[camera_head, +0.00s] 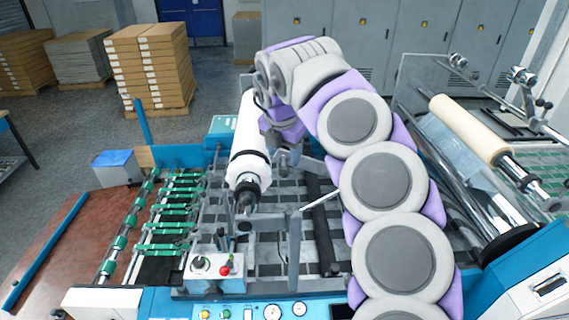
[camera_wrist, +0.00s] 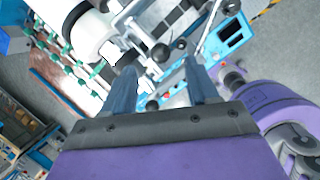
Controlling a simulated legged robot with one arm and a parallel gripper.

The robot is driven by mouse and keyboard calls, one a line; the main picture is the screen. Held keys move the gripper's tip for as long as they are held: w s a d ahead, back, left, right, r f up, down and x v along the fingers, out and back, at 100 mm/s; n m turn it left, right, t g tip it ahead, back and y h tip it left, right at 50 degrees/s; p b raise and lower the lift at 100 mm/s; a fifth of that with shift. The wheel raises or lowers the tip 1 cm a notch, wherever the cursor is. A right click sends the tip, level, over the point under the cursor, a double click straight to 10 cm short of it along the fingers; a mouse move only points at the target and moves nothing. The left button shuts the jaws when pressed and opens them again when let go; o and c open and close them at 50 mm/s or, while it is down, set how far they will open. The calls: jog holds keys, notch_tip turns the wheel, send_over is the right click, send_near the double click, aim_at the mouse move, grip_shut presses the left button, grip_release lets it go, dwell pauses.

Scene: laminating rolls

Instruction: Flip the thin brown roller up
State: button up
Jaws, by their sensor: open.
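My gripper (camera_wrist: 160,78) is open in the wrist view, with its two dark blue-grey fingers apart and nothing seen held between them. In the head view my arm reaches over the machine, and its far end is beside the white roll (camera_head: 250,150). No roller is plainly brown. A thin dark roller (camera_head: 323,235) lies low on the machine bed, left of my arm's lower links. A thicker tan roll (camera_head: 470,128) sits on the right side. I cannot tell which one is the named roller. My arm hides part of the middle of the machine.
A control box with a red button (camera_head: 224,270) stands at the front of the machine. Green-wheeled rails (camera_head: 175,215) run at left. A shiny metal roller (camera_head: 455,175) is right of my arm. Stacked boxes (camera_head: 150,65) stand behind, with open grey floor around them.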

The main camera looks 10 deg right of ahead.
jog(key=v, duration=1.1)
jog(key=shift+w+a, duration=0.1)
